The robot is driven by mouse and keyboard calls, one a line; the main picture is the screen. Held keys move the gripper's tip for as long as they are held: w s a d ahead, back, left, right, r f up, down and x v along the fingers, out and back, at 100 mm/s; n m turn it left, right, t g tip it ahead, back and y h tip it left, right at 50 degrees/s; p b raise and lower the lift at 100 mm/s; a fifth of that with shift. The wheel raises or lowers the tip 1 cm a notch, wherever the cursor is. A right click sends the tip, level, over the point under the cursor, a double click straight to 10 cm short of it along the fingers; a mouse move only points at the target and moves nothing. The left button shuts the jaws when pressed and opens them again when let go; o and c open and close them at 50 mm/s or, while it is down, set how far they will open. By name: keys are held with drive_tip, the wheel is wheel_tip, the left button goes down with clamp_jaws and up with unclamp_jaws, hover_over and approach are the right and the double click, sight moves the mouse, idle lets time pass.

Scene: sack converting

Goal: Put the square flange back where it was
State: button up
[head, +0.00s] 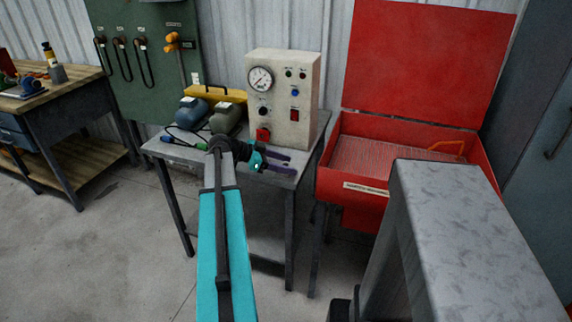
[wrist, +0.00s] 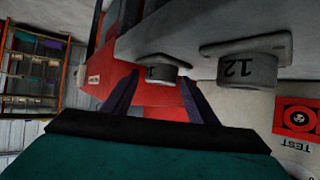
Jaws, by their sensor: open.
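My gripper (head: 285,162) is open, over the front right part of the small grey table (head: 180,150), with its purple fingers pointing right. In the wrist view my gripper (wrist: 158,95) shows nothing held between its fingers. That view looks upside down. Two grey pieces, each a flat plate with a round boss, show there against a grey surface: one marked 12 (wrist: 246,66), and a smaller one (wrist: 160,68) beyond the fingertips with a partly hidden mark. Either may be the square flange; I cannot tell which. I cannot make out a flange in the head view.
A cream control box (head: 283,95) with a gauge stands at the table's back. Blue and olive motor-like units (head: 193,112) sit left of it. A red open-lidded bin (head: 350,183) stands right. A grey metal block (head: 470,220) fills the right foreground. Floor (head: 110,230) at left is clear.

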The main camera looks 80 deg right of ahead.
drive_tip(key=b+v, duration=0.1)
drive_tip(key=v, duration=1.1)
drive_tip(key=shift+f, duration=0.1)
idle(0.4)
